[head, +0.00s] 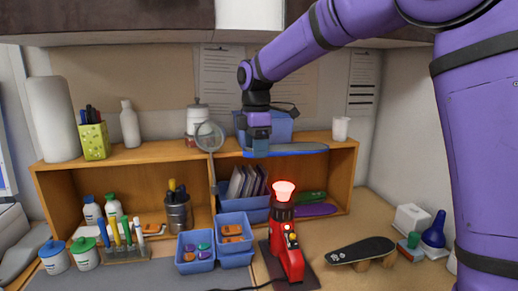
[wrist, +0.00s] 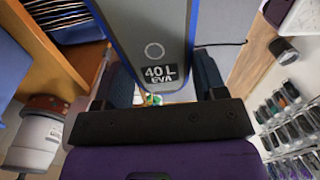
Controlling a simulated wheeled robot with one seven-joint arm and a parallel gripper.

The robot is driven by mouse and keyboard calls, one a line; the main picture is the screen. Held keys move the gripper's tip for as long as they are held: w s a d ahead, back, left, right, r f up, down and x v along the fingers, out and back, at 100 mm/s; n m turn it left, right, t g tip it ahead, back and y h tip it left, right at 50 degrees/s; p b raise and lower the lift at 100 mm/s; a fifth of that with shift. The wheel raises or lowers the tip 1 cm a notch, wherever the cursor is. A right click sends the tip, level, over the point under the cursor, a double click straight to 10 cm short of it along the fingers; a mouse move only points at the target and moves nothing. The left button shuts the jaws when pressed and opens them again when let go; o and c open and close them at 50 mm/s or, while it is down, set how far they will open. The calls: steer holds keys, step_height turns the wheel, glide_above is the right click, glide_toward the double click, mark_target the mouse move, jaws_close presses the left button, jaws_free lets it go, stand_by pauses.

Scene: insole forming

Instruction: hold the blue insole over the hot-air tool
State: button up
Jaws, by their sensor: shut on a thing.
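My gripper (head: 257,148) is shut on the near end of the blue insole (head: 295,149), which sticks out to the right and looks roughly level. In the wrist view the insole (wrist: 160,25) shows a grey face with blue edges and a "40 L EVA" label, between my fingers (wrist: 158,85). The red hot-air tool (head: 291,255) stands upright on a dark plate on the bench. Its nozzle (head: 284,190) glows red. In the head view the insole appears above the nozzle, with a gap between them. The exact depth between them is hard to tell.
A wooden shelf (head: 342,143) stands behind, with a blue bin (head: 278,127) and a magnifier (head: 209,137) near my gripper. Green and purple insoles (head: 315,209) lie inside it. Blue bins (head: 195,252) stand left of the tool, a skateboard-like object (head: 360,250) right.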

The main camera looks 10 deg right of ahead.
steer(key=shift+w+f, duration=0.15)
steer(key=shift+w, duration=0.95)
steer(key=shift+f, duration=2.95)
steer(key=s+r, duration=0.1)
steer(key=r, duration=0.2)
steer(key=s+r, duration=0.2)
steer(key=r, duration=0.1)
steer(key=s+r, duration=0.2)
steer(key=r, duration=0.1)
